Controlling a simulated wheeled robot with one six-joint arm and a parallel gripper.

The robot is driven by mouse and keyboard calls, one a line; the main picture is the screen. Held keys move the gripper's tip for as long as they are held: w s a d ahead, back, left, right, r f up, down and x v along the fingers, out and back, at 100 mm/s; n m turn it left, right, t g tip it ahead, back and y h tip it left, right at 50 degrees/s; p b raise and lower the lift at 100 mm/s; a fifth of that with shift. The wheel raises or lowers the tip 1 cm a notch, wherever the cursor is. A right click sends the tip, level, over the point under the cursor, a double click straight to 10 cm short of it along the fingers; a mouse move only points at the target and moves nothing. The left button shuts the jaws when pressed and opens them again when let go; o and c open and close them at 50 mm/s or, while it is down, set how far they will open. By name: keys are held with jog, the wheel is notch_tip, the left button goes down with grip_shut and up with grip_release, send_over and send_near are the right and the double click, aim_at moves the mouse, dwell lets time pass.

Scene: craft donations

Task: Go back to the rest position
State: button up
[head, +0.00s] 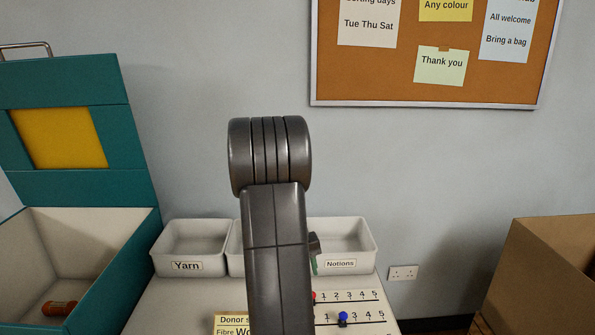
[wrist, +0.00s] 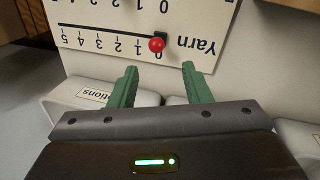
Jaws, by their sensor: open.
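My gripper is open in the wrist view, its two green fingers (wrist: 161,84) apart with nothing between them. Beyond the fingertips is a white scale board (wrist: 95,12), seen upside down, with a red bead (wrist: 157,44) near the 0 of its Yarn row. In the head view my raised grey arm fills the middle and hides most of my gripper; only a sliver of it (head: 314,262) shows in front of the Notions bin (head: 358,262).
A Yarn bin (head: 205,274) and a partly hidden middle bin stand on the table (head: 170,310). A blue bead (head: 343,318) shows on the board. An open teal box (head: 135,265) holding an orange-brown item (head: 59,308) stands left. A cardboard box (head: 550,275) stands right.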

jog(key=f, duration=0.2)
jog(key=d+f, duration=0.1)
jog(key=f, duration=0.4)
jog(key=shift+w+d+f, duration=0.15)
jog(key=shift+d+f, duration=0.15)
jog(key=shift+f, duration=0.05)
jog(key=shift+d+f, duration=0.2)
jog(key=shift+d, duration=0.5)
jog(key=shift+r, duration=0.1)
